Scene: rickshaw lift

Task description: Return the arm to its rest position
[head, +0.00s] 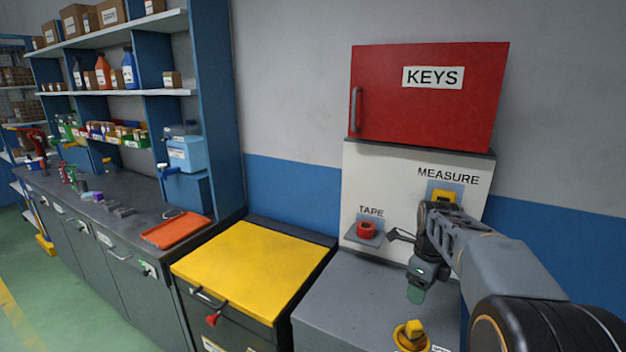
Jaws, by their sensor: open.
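My arm reaches in from the lower right, and my gripper (400,236) is at its end, in front of the white panel (355,180). Its thin dark fingers point left and stand apart, with nothing seen between them. A small green piece (415,293) shows just below the wrist; I cannot tell what it is. The gripper appears close to the red tape roll (366,229) on its blue-grey holder under the TAPE label. I cannot tell the depth gap. A yellow item (443,196) under the MEASURE label is partly hidden by my arm.
A shut red KEYS cabinet (428,120) hangs above the panel. Below is a grey cabinet top (340,300) with a yellow object (410,336). To the left are a yellow-topped cabinet (250,265), a workbench with an orange tray (177,231), and loaded shelves (120,94).

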